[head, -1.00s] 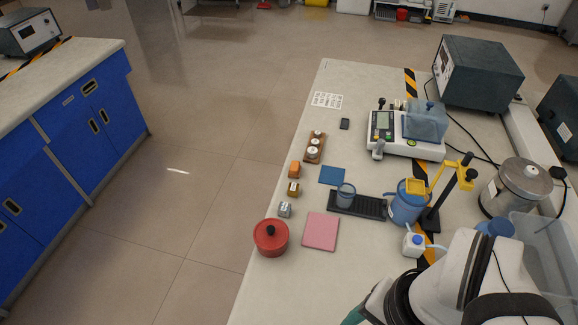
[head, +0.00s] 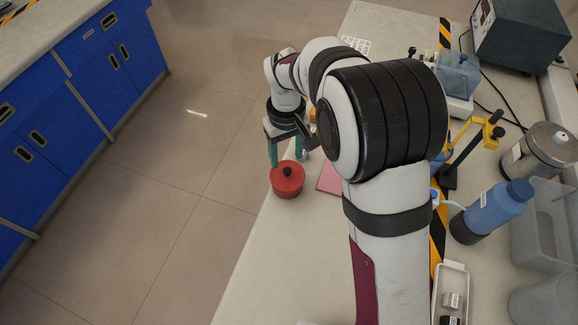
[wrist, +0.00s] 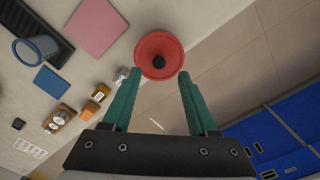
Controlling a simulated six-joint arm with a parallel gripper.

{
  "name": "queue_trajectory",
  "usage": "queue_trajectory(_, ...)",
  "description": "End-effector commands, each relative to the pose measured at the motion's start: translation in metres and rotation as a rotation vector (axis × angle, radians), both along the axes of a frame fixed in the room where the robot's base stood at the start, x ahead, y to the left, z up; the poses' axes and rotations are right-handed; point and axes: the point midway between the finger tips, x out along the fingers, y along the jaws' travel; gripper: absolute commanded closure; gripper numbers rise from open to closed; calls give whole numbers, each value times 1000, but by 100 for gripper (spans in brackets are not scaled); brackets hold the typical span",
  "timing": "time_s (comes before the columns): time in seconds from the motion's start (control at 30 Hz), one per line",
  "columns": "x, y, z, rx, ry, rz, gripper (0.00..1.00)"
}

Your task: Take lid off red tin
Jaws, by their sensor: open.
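The red tin (head: 288,184) stands upright near the table's left edge in the head view. Its red lid (wrist: 152,47) is on it, with a small black knob (wrist: 159,62) in the middle, seen from above in the wrist view. My gripper (head: 287,163) is open and empty. Its two green fingers (wrist: 158,80) point toward the tin, and in the wrist view the knob lies just beyond the tips, roughly between them. The gripper appears above the tin, apart from the knob; the exact height is hard to tell.
A pink mat (wrist: 95,25) lies beside the tin. Small blocks (wrist: 101,92), a weight set (wrist: 60,118), a blue mat (wrist: 52,80) and a clear cup (wrist: 35,48) on a black rack lie further along. The table edge drops to the floor close by the tin.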

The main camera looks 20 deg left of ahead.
Motion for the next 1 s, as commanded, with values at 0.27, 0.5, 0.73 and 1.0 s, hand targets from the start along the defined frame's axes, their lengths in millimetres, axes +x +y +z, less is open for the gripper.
queue_trajectory(0.27, 1, 0, -49, 0, 3, -2, 41)
queue_trajectory(0.5, 2, 0, -52, 2, 1, -2, 41)
queue_trajectory(0.73, 2, 0, -52, 2, 1, -2, 82)
queue_trajectory(1.0, 2, 0, -52, 2, 1, -2, 100)
